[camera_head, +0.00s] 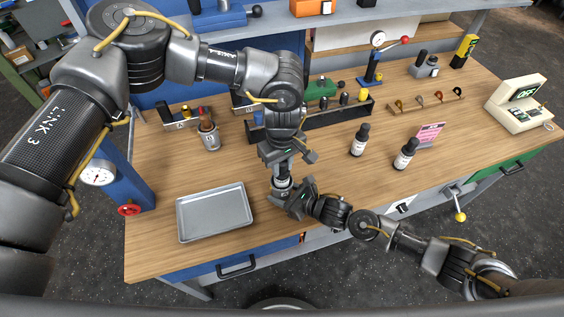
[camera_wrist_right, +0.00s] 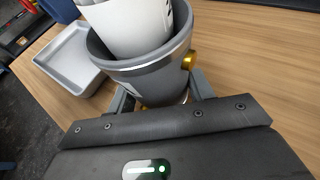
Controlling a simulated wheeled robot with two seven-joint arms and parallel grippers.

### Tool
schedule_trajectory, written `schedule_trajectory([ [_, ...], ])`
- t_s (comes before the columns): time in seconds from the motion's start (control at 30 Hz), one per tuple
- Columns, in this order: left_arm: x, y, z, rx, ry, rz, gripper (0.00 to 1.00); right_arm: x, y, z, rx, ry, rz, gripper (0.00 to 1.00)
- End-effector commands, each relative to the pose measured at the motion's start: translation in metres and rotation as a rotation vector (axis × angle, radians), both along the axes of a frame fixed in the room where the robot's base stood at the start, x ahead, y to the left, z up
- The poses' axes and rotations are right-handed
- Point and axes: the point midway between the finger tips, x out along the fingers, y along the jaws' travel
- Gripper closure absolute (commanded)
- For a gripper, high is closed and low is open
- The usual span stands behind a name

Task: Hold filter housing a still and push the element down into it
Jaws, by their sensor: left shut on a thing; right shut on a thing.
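Filter housing a (camera_wrist_right: 145,75) is a grey cup with a silver band near its rim, filling the upper middle of the right wrist view. The white element (camera_wrist_right: 130,28) stands partly inside its mouth, its upper part above the rim and cut off by the picture edge. In the head view the element (camera_head: 282,183) shows as a small pale piece under my left gripper (camera_head: 281,171), which points down and is shut on it. My right gripper (camera_wrist_right: 163,94) is shut around the housing from the side; it also shows in the head view (camera_head: 287,197). The housing is mostly hidden there.
An empty grey tray (camera_head: 214,212) lies left of the grippers. A long dark rack (camera_head: 325,115) lies behind.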

Motion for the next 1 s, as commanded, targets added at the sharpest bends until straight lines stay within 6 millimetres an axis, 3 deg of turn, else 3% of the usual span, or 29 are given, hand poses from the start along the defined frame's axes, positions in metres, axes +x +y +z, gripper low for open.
schedule_trajectory([
  [1.0, 0.000, 0.000, -0.026, 0.000, 0.000, 0.000, 1.00, 0.000, 0.000, 0.000, 0.000, 0.000, 0.000, 0.84],
])
